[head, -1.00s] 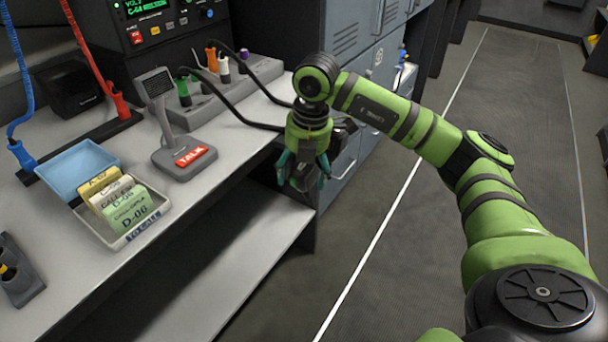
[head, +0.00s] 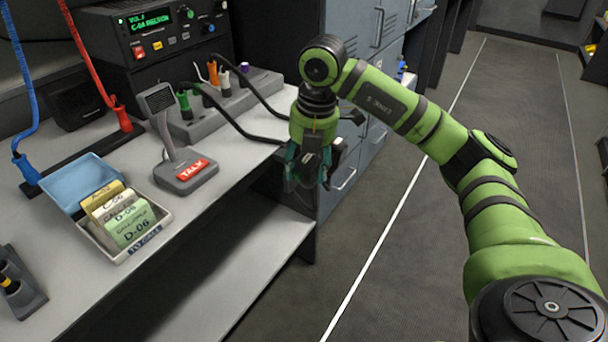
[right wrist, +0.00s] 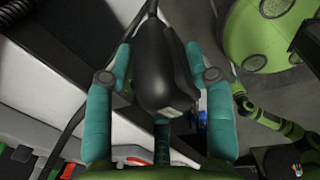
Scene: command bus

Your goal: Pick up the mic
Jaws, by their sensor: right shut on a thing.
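A black hand mic (right wrist: 165,72) with a cord from its top sits between the teal fingers of my right gripper (right wrist: 162,60) in the right wrist view. The gripper is shut on it. In the head view my right gripper (head: 310,168) points down just off the desk's right edge, beside the cabinets. The mic is mostly hidden by the fingers there. A grey gooseneck desk mic (head: 184,170) with a red TALK button stands upright on the desk, left of my gripper and apart from it. My left gripper is not in view.
On the desk (head: 130,290) are a card tray (head: 164,222), a blue tray (head: 80,185) and a grey box with coloured plugs (head: 225,110). Black cables run along the desk near my gripper. Grey cabinets (head: 350,180) stand behind it. The aisle floor on the right is clear.

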